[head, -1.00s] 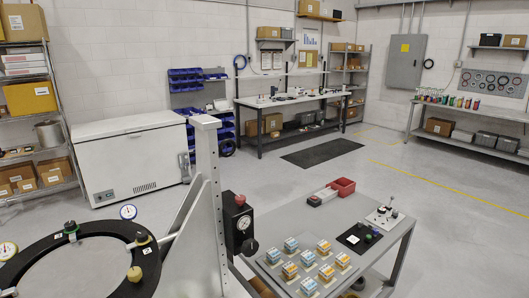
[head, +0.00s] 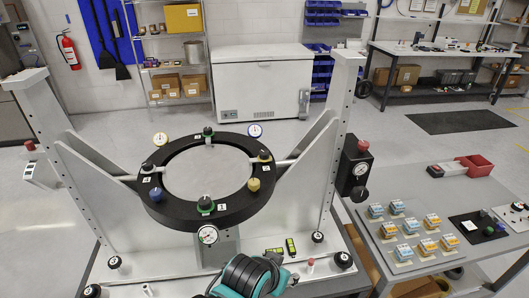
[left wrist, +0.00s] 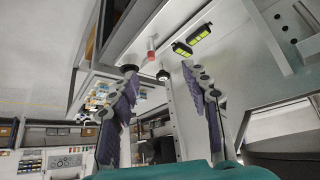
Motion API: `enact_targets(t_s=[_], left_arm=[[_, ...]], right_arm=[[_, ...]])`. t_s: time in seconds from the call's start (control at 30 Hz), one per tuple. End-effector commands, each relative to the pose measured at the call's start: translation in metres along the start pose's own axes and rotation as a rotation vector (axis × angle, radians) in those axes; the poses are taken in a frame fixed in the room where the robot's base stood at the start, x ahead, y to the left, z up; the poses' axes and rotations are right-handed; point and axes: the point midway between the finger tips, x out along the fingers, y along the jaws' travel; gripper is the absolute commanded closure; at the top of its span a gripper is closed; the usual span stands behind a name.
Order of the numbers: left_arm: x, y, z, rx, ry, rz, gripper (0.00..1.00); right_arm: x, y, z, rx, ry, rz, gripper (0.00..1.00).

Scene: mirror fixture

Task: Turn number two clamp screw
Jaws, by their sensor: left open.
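A black ring (head: 152,205) stands level in a grey frame, with several clamp knobs around it. Small white number tags sit beside some knobs; I cannot read surely which is two. My left gripper (left wrist: 160,70) is open and empty, its purple fingers apart, away from the ring. A teal and black part of my arm shows at the bottom of the head view, in front of the ring. My right gripper is not in view.
Dial gauges (head: 207,234) stand around the ring. Two green-lit boxes (head: 291,247) and a red-topped pin (head: 310,264) sit on the fixture base. A frame upright (head: 341,130) stands right of the ring. A side table (head: 453,215) holds blue and orange blocks.

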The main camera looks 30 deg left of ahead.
Motion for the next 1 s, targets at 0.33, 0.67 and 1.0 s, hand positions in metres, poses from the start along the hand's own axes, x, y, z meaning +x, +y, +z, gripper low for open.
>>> enact_targets(t_s=[0.33,0.67,1.0], left_arm=[[-0.102,-0.001,-0.074,-0.004,-0.002,-0.001,0.52],[-0.192,-0.007,-0.154,-0.061,-0.040,-0.013,0.52],[-0.216,-0.047,-0.256,-0.329,-0.207,-0.081,0.52]], right_arm=[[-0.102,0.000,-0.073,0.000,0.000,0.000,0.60],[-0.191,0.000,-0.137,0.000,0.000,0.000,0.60],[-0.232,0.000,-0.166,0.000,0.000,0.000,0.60]])
